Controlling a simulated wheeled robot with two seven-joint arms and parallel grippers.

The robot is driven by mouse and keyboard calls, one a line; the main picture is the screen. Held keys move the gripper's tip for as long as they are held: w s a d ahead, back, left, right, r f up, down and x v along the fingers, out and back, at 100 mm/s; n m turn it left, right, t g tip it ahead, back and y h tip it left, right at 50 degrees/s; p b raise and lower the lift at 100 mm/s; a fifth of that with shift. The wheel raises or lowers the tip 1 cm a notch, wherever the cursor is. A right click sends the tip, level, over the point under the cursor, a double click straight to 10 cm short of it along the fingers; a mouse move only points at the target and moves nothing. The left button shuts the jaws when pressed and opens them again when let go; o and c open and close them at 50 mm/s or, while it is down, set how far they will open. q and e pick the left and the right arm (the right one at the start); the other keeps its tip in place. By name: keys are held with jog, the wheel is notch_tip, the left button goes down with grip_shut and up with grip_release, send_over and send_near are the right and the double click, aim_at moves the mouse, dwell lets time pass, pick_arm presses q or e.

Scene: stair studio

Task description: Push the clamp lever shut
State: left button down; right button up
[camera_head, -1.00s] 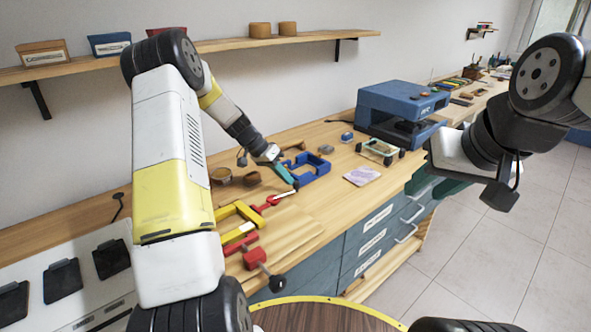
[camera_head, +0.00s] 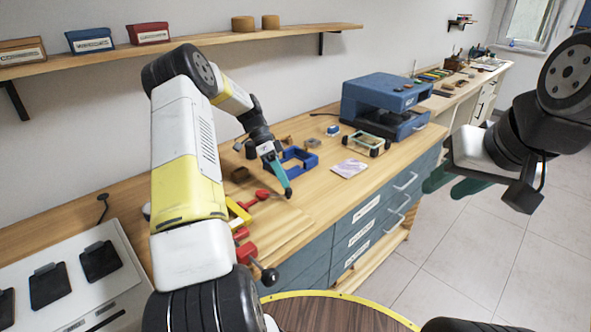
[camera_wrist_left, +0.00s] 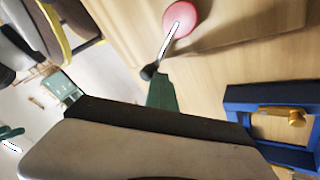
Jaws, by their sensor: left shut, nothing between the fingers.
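The clamp lever is a thin metal rod rising from a red round part (camera_head: 262,194). In the left wrist view the rod (camera_wrist_left: 168,45) runs from the red part (camera_wrist_left: 181,19) to a dark end knob, close beside my green fingertips; I cannot tell if they touch. My left gripper (camera_head: 287,188) is shut and empty, pointing down at the lever's end and hiding part of it. The yellow clamp body (camera_head: 238,212) lies just left of the lever, partly behind my arm. My right gripper (camera_head: 458,186) hangs away from the bench at the right, its fingers apart.
A blue frame (camera_head: 309,160) stands just behind my left gripper. A second red clamp piece (camera_head: 245,253) with a black ball (camera_head: 270,276) lies nearer the front. A blue machine (camera_head: 381,96) stands further back right.

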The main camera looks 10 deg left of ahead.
pick_arm(q)
jog(key=shift+s+d+m+g, duration=0.1)
jog(key=shift+s+m+g, duration=0.2)
jog(key=shift+m, duration=0.1)
dwell(0.3)
jog(key=v, duration=0.8)
jog(key=shift+y, duration=0.3)
jog(key=shift+d, duration=0.2)
